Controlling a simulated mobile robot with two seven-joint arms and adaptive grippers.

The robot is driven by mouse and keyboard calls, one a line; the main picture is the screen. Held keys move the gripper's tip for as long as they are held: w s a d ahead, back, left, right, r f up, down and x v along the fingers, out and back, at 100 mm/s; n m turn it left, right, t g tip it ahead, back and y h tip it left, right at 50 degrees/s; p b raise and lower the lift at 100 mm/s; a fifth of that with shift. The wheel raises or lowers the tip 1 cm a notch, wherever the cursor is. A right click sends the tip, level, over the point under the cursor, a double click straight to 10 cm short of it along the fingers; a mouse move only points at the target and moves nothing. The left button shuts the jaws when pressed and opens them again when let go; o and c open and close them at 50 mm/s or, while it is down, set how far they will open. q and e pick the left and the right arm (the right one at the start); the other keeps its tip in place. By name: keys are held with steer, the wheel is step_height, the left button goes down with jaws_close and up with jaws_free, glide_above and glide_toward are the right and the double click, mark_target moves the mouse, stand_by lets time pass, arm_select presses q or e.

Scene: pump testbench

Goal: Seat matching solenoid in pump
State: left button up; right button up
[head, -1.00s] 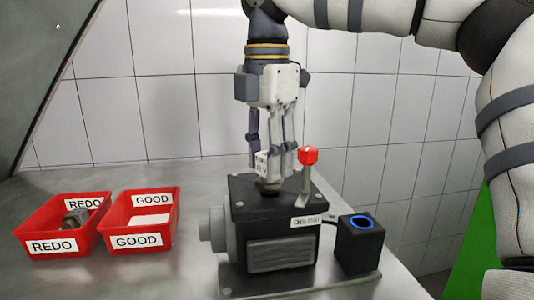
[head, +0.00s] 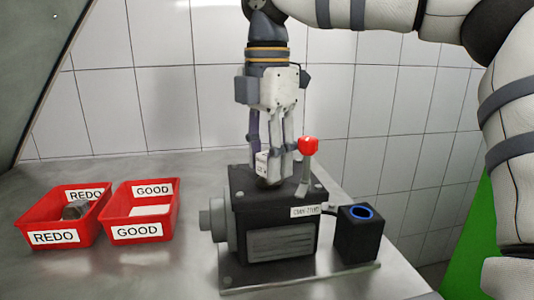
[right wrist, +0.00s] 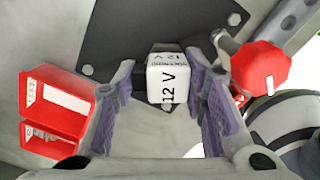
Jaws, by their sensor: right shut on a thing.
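The solenoid (head: 262,163) is a small white block, and "12 V" can be read on it in the right wrist view (right wrist: 168,85). My right gripper (head: 272,165) points straight down and is shut on it, with purple pads on both sides. The solenoid is upright, low over the top of the dark pump (head: 240,188). Its lower end meets the pump top, but the fingers hide how deep it sits. The pump's small white label (head: 306,211) is too blurred to read surely. My left gripper is out of view.
A red-knobbed lever (head: 308,146) stands on the pump close right of my fingers. A black box with a blue ring (head: 360,235) is to the right. The red REDO bin (head: 38,222) holds a grey part; the red GOOD bin (head: 171,217) looks empty.

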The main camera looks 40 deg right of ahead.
steer(key=o, duration=1)
steer(key=shift+c, duration=0.3)
steer(key=shift+o, duration=1.4)
steer(key=shift+o, duration=0.4)
steer(key=shift+s+r, duration=0.1)
steer(key=shift+r, duration=3.95)
steer(key=shift+f, duration=0.1)
